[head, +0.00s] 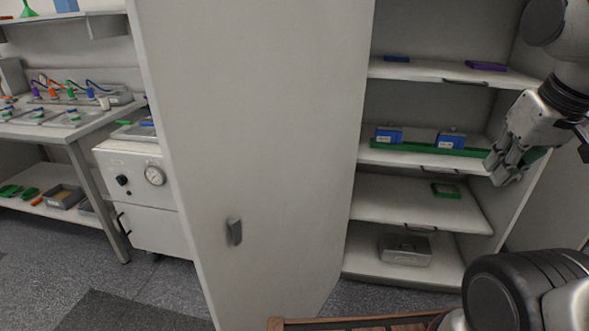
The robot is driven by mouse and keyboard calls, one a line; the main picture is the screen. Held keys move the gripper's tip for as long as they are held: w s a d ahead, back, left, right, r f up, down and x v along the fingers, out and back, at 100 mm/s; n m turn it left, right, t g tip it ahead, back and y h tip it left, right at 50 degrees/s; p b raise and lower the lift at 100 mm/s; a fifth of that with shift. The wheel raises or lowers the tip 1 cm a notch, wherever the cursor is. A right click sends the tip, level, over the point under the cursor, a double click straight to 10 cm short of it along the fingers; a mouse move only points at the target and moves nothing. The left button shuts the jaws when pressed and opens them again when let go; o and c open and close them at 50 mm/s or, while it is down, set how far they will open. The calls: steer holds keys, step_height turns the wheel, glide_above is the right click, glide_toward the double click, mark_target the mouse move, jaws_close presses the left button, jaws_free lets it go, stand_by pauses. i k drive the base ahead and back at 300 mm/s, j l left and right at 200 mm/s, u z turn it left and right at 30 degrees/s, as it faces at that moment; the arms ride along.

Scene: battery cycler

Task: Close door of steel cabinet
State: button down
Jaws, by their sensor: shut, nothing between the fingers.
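The steel cabinet (362,262) stands open on the right side of the head view, with its shelves showing. Its door (262,120) is swung out toward me and fills the middle of the view. A small grey handle (234,232) sits on the door's lower left part. My gripper (502,178) is shut and empty at the right, in front of the cabinet's right side. It is well apart from the door and its handle. The door's hinge side is along the left of the shelves.
The shelves hold blue boxes (389,135), a green tray (420,149), a purple item (486,66) and a grey metal box (405,250). A wooden-edged surface (345,323) lies at the bottom. A white unit with a gauge (150,205) and a workbench (70,130) stand left of the door.

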mark_target(256, 106)
steer(key=k+j+z, duration=0.15)
steer(key=j, duration=0.4)
steer(key=j+z, duration=0.15)
steer(key=j, duration=0.4)
steer(key=j+z, duration=0.25)
steer(key=j, duration=0.35)
steer(key=k+j+z, duration=0.1)
steer(key=j+z, duration=0.15)
steer(key=j, duration=0.3)
steer(key=k+j+z, duration=0.15)
steer(key=j, duration=0.3)
steer(key=k+j+z, duration=0.2)
steer(key=j, duration=0.2)
steer(key=k+j+z, duration=0.15)
steer(key=j, duration=0.25)
steer(key=k+j+z, duration=0.15)
steer(key=k+j, duration=0.1)
steer(key=j, duration=0.1)
